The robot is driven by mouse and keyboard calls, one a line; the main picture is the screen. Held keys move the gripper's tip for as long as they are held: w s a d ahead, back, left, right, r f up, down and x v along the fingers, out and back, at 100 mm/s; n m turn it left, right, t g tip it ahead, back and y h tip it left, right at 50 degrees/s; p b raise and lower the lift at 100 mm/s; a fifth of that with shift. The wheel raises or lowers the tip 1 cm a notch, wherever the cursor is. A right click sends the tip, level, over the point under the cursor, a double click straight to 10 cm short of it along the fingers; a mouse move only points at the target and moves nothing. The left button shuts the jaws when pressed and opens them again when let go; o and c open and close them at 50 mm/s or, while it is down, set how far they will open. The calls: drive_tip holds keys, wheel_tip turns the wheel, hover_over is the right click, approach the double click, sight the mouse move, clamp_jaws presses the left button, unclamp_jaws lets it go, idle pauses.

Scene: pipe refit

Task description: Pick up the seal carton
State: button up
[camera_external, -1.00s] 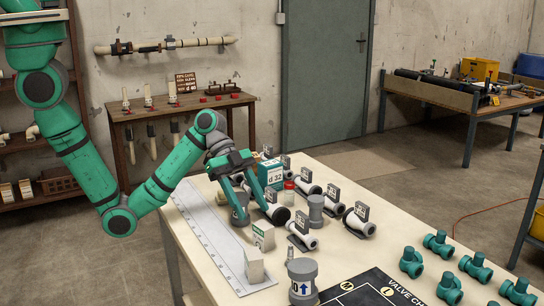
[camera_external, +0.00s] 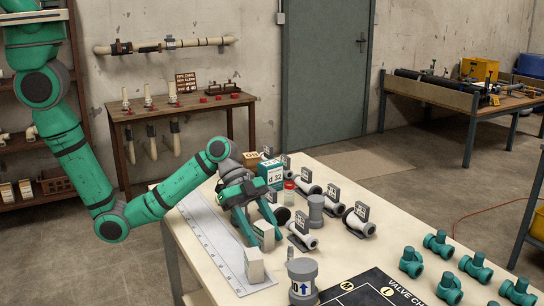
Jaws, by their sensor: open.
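Several cartons stand on the workbench (camera_external: 365,277), and no label naming seals can be read. A larger teal and white carton marked "d 32" (camera_external: 270,174) stands behind my gripper.
A long white ruler (camera_external: 212,243) lies along the left edge. Grey-and-white pipe fittings with dark tags (camera_external: 358,220) stand close by on the right, with a grey fitting (camera_external: 316,208). A grey cylinder with an arrow (camera_external: 302,280) and teal valves (camera_external: 411,262) are nearer the front.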

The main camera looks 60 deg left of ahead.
drive_tip(key=c, duration=1.1)
drive_tip(key=shift+c, duration=0.2)
drive_tip(key=shift+r, duration=0.1)
drive_tip(key=shift+r, duration=0.55)
drive_tip(key=s+a+r, duration=0.7)
drive_tip(key=s+r, duration=0.4)
drive_tip(key=shift+s+a+r, duration=0.15)
drive_tip(key=shift+s+r, duration=0.2)
drive_tip(key=shift+s, duration=0.05)
